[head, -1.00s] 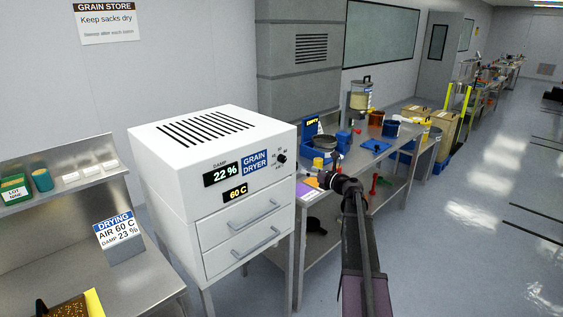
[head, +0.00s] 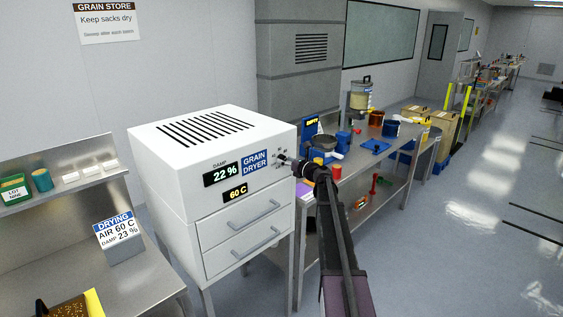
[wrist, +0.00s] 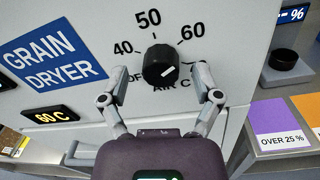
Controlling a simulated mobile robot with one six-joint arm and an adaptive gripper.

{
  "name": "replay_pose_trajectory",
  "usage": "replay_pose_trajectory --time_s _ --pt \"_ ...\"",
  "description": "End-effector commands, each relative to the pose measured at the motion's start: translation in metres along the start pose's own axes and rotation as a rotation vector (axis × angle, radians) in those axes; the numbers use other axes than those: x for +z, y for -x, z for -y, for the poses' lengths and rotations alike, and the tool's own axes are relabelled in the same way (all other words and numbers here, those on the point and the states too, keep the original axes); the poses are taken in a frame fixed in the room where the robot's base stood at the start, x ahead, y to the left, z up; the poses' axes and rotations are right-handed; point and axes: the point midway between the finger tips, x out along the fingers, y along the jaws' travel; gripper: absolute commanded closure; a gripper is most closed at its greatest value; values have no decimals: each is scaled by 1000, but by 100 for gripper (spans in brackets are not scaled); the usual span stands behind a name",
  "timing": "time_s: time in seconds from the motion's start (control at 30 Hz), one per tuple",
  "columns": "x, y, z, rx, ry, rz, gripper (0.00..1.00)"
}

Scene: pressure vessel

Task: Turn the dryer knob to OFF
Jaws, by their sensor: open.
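The white grain dryer (head: 215,150) stands left of centre in the head view, with lit readouts of 22 % damp and 60 C. Its black round knob (wrist: 158,65) shows in the wrist view, below the marks 40, 50 and 60. In the head view my gripper (head: 288,161) is at the dryer's front.
Two drawers with bar handles (head: 254,214) sit below the knob. To the right, a steel bench (head: 376,178) carries tubs, bottles and tools. A steel table (head: 135,278) with a drying sign stands at the left.

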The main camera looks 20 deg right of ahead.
Motion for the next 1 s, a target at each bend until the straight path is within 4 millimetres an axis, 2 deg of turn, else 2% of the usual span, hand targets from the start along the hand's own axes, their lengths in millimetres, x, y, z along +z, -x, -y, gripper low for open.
replay_pose_trajectory --time_s 0.4,0.43,0.47,0.7,0.77,0.8,1.0 --pt "0 -6 0 -1 0 0 19" --pt "0 -6 0 -1 0 0 21" --pt "0 -6 0 -1 0 0 30" --pt "0 -6 0 0 0 0 100" --pt "0 -6 0 0 0 0 100" --pt "-3 -10 -15 3 0 0 100" --pt "-1 -8 -5 7 2 -1 100"
